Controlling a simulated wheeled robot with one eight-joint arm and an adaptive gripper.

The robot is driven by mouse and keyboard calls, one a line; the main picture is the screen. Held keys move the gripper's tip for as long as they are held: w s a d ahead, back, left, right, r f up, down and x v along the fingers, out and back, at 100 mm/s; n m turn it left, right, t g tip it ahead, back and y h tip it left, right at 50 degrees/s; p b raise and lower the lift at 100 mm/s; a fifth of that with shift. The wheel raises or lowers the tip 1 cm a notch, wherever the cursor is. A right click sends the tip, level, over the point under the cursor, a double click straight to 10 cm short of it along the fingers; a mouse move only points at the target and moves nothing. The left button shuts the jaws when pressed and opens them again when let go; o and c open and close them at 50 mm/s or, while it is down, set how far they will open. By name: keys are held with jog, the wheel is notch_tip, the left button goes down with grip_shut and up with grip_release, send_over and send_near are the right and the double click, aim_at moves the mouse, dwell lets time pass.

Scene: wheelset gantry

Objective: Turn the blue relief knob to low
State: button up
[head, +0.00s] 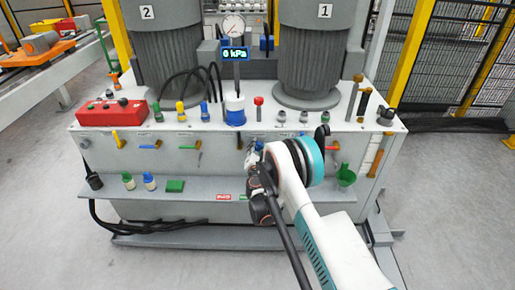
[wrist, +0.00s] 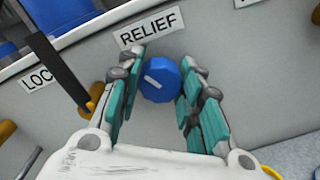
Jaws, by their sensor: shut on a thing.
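The blue relief knob (wrist: 160,80) is a faceted blue knob with a short white mark, on the grey front panel just below the RELIEF label (wrist: 148,29). The white mark slants from upper left to lower right. My gripper (wrist: 163,74) has its teal-padded fingers closed on either side of the knob in the wrist view. In the head view my gripper (head: 256,153) is at the middle of the panel front, and my arm hides part of it and the knob. No scale or low marking around the knob is readable.
A black lever with an orange base (wrist: 92,98) is close left of my fingers. A small display (head: 235,54) reading in kPa stands below a round gauge (head: 233,27). A shelf (head: 205,188) with loose caps juts out below; a green funnel (head: 346,176) is at right.

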jog(key=n, duration=0.6)
jog(key=shift+f, duration=0.1)
jog(key=n, duration=0.6)
dwell(0.5)
jog(key=o, duration=1.1)
notch_tip(320, 180, up, 10)
jog(key=shift+r, duration=0.1)
